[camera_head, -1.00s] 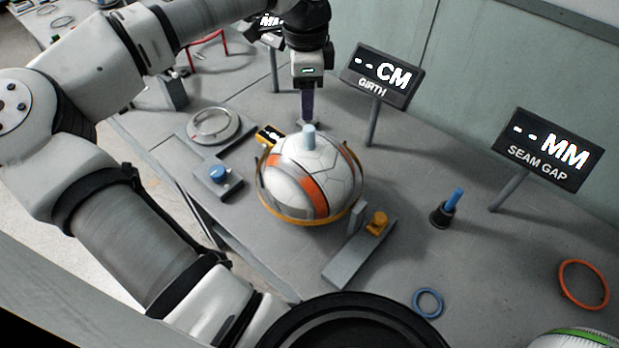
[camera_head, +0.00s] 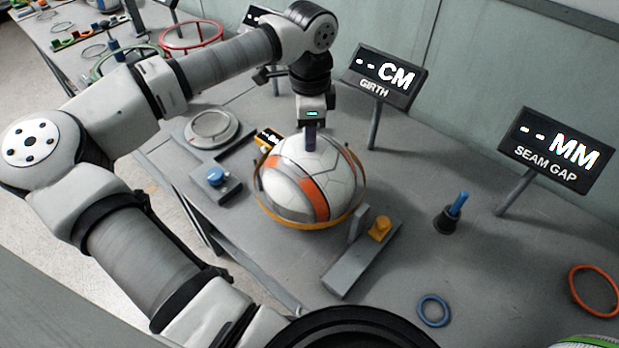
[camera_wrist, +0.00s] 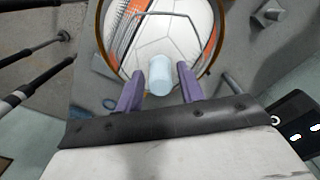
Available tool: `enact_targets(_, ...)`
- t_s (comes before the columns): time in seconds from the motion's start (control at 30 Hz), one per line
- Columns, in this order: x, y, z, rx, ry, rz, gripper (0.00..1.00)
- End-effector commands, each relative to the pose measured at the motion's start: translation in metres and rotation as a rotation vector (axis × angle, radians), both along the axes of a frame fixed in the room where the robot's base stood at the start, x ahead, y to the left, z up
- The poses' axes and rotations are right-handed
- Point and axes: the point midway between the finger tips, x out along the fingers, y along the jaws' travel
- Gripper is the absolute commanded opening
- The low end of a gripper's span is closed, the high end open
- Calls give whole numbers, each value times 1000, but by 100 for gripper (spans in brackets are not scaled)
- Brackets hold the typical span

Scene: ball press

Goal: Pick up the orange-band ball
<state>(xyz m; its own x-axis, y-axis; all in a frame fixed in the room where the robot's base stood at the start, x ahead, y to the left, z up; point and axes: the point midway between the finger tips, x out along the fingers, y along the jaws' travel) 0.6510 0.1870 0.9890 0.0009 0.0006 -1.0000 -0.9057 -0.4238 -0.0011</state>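The orange-band ball (camera_head: 337,178) is white with black seam lines and an orange stripe. It sits in a yellow ring holder (camera_head: 284,218) on the grey bench, with a thin hoop over it. A pale blue peg (camera_wrist: 159,75) stands at the top of the ball in the wrist view. My gripper (camera_head: 310,140) is at the top of the ball. Its two purple fingers are apart, one on each side of the peg, with a visible gap on both sides. In the head view the fingers hide the peg.
A girth sign (camera_head: 384,77) and a seam gap sign (camera_head: 556,150) stand behind and right. A grey block with a yellow knob (camera_head: 379,229) is close right of the ball; a blue button box (camera_head: 217,180) is left. A blue-handled tool (camera_head: 452,211) stands right.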

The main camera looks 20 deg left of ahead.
Motion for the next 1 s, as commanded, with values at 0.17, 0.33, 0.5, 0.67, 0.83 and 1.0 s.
enact_targets(0.17, 0, 0, 0, 0, 0, 0, 14)
enact_targets(0.33, 0, 0, 0, 0, 0, 0, 0)
enact_targets(0.5, 0, 0, 0, 0, 0, 0, 0)
enact_targets(0.67, 0, 0, 1, 0, -1, 0, 0)
enact_targets(0.83, 1, 1, 3, 0, -1, 0, 0)
enact_targets(1.0, 3, 3, 12, 2, -1, -2, 0)
